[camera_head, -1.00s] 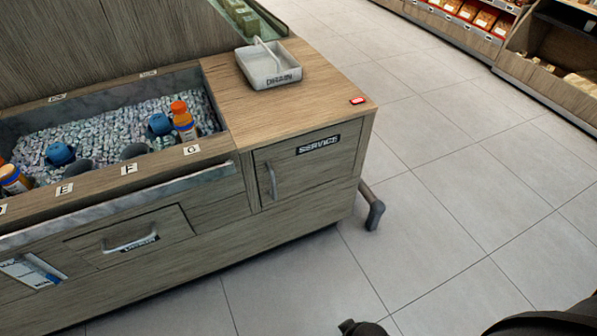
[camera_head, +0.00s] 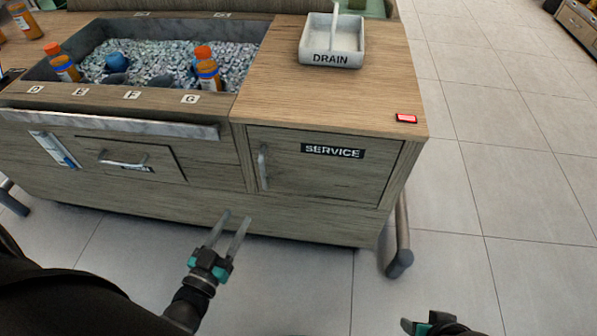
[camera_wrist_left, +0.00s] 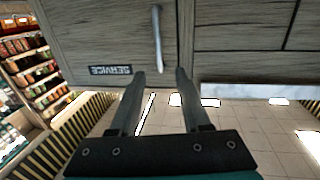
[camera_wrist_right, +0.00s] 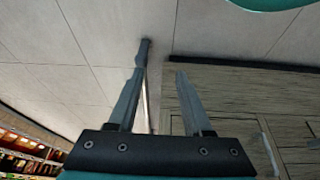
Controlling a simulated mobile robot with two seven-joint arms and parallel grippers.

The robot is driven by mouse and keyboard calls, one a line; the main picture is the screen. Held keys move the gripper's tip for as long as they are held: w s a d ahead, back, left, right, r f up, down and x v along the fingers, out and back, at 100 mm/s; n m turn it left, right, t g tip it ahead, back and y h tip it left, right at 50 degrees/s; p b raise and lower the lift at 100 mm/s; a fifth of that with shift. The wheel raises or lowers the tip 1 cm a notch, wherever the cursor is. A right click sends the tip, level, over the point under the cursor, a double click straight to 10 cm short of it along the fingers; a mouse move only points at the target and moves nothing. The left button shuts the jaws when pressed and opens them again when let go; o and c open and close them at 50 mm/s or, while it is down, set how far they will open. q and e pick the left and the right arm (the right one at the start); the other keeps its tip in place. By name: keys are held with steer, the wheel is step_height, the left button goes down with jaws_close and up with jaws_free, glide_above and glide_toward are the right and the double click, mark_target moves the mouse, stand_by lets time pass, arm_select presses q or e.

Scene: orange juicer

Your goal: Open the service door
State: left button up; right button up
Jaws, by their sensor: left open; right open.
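The service door (camera_head: 325,178) is a wooden panel at the right of the cabinet front. It looks shut and bears a black SERVICE label (camera_head: 332,151). Its upright metal handle (camera_head: 263,167) is on the door's left side. My left gripper (camera_head: 231,226) is open and empty, below and to the left of the handle. In the left wrist view the handle (camera_wrist_left: 158,38) lies beyond the fingertips, apart from them. My right gripper (camera_wrist_right: 162,62) is open and empty; in the head view only part of it shows at the bottom edge, right of centre.
A white DRAIN tray (camera_head: 333,40) and a small red item (camera_head: 406,118) are on the countertop. An ice trough with orange bottles (camera_head: 207,69) is at the left. A drawer handle (camera_head: 123,162) and a bent pipe (camera_head: 400,245) stick out. The floor at right is clear.

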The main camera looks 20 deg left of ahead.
arm_select(q)
steer(key=b, duration=0.3)
glide_toward(262, 174)
steer(key=w, duration=0.3)
arm_select(e)
step_height(262, 174, up, 5)
steer(key=t, duration=0.1)
arm_select(q)
steer(key=w+b, duration=0.1)
steer(key=w, duration=0.4)
steer(key=shift+w+a+b, duration=0.15)
steer(key=shift+w+b, duration=0.1)
steer(key=shift+b, duration=0.05)
steer(key=shift+w+b, duration=0.4)
steer(key=shift+w, duration=0.6)
arm_select(e)
steer(key=w+a+t+y, duration=0.2)
steer(key=w+a+t, duration=0.3)
steer(key=a, duration=0.1)
steer(key=shift+f+n+y, duration=0.2)
steer(key=shift+n+y, duration=0.1)
steer(key=shift+y, duration=0.1)
arm_select(q)
jaws_close()
